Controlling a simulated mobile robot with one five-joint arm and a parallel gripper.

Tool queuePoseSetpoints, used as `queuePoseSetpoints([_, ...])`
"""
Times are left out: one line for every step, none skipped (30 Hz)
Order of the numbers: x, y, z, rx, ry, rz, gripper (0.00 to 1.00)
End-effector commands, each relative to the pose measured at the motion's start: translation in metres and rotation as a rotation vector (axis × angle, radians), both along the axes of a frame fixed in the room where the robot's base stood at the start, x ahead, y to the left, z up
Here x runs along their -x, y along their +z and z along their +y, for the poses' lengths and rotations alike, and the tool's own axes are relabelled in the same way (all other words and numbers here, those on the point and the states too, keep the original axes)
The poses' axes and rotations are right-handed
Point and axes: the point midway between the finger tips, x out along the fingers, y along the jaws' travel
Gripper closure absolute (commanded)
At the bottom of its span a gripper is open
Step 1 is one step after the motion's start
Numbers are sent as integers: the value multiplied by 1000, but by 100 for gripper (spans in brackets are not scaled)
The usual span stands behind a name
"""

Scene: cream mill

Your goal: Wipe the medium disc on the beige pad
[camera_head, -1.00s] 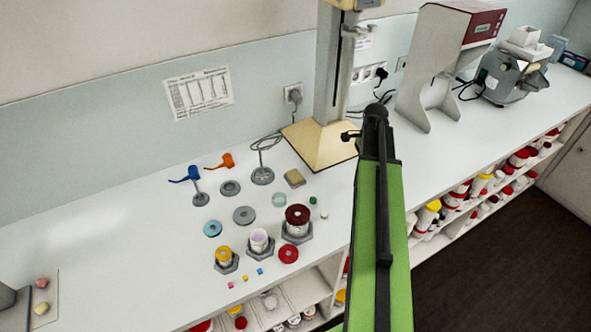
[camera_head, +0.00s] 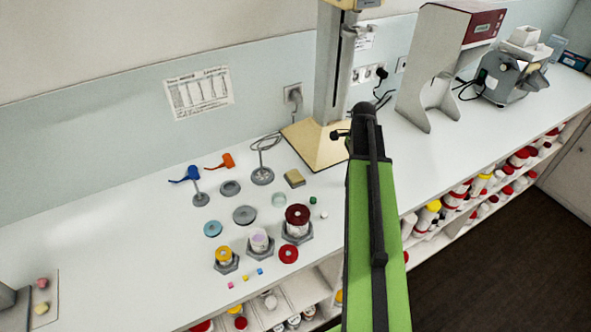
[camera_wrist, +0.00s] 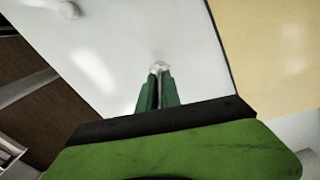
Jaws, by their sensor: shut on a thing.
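My gripper (camera_wrist: 158,82) is shut on a small pale piece (camera_wrist: 159,65) at its fingertips in the wrist view; I cannot tell whether this is the medium disc. In the head view my gripper is mostly hidden behind my own arm, in front of the beige stand base. A small beige block (camera_head: 294,178), perhaps the beige pad, lies on the white counter, left of my arm. Grey discs (camera_head: 245,214) and (camera_head: 230,187) and a pale green disc (camera_head: 278,199) lie near it, apart from my gripper.
A stand with a beige base (camera_head: 318,150) is close behind my gripper. A grey machine (camera_head: 432,75) stands right.

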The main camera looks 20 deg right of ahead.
Motion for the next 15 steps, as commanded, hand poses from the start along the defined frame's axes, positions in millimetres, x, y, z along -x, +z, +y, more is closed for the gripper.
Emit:
queuePoseSetpoints([-1, 0, 2, 0, 1, 0, 100])
queuePoseSetpoints([-2, 0, 3, 0, 1, 0, 100])
queuePoseSetpoints([-3, 0, 4, 0, 1, 0, 100])
queuePoseSetpoints([-3, 0, 5, 0, 1, 0, 100])
queuePoseSetpoints([-4, 0, 6, 0, 1, 0, 100])
queuePoseSetpoints([-5, 0, 7, 0, 1, 0, 100])
queuePoseSetpoints([-5, 0, 8, 0, 1, 0, 100])
queuePoseSetpoints([-6, 0, 8, 0, 1, 0, 100])
queuePoseSetpoints([-7, 0, 10, 0, 0, 0, 100])
queuePoseSetpoints([-7, 0, 10, 0, 0, 0, 100])
queuePoseSetpoints([-8, 0, 11, 0, 0, 0, 100])
queuePoseSetpoints([-9, 0, 12, 0, 0, 0, 100])
queuePoseSetpoints([-9, 0, 13, 0, 0, 0, 100])
queuePoseSetpoints([-10, 0, 14, 0, 1, 0, 100])
queuePoseSetpoints([-11, 0, 15, 0, 1, 0, 100])
